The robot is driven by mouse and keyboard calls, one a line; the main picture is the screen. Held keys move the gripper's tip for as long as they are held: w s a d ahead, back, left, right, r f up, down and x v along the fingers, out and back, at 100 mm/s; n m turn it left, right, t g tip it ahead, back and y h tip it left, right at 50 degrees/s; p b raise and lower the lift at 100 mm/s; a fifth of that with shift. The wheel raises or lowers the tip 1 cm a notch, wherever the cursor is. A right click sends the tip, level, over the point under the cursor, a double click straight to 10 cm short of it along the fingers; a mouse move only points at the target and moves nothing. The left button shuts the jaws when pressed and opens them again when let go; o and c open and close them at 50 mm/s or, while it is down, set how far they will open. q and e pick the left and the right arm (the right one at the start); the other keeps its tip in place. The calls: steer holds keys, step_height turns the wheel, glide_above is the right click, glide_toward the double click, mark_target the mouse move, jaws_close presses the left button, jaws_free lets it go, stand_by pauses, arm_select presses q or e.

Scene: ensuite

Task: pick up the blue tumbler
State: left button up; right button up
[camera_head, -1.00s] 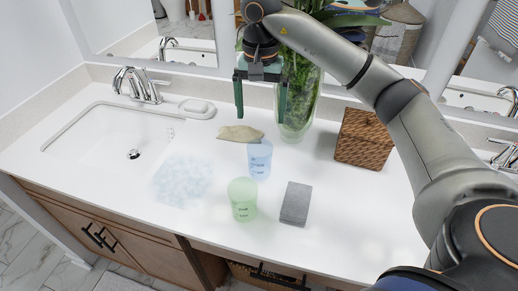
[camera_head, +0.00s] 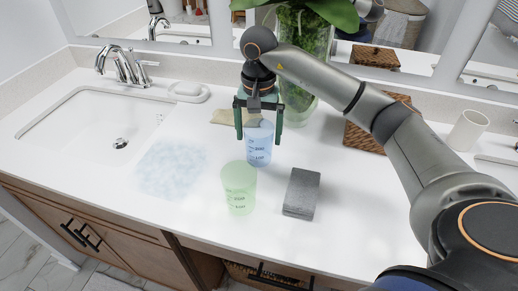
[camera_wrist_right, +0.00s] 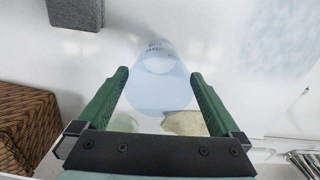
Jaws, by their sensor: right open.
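The translucent blue tumbler (camera_head: 259,147) stands upright on the white counter, behind and right of a green tumbler (camera_head: 239,188). My right gripper (camera_head: 259,136) is open above it, with the fingers on either side of its upper part. In the right wrist view the blue tumbler (camera_wrist_right: 162,80) shows between the two green fingers of the right gripper (camera_wrist_right: 160,80), with gaps at both sides. My left gripper is not in view.
A grey block (camera_head: 302,193) lies right of the tumblers. A beige cloth (camera_head: 224,117), a plant vase (camera_head: 304,95) and a wicker box (camera_head: 366,138) are behind. The sink (camera_head: 90,125) and a foamy patch (camera_head: 171,168) are left. A white cup (camera_head: 468,131) stands far right.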

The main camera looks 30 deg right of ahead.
mark_target(259, 149)
steer(key=shift+f, duration=2.75)
steer(key=shift+c, duration=0.4)
steer(key=c, duration=1.1)
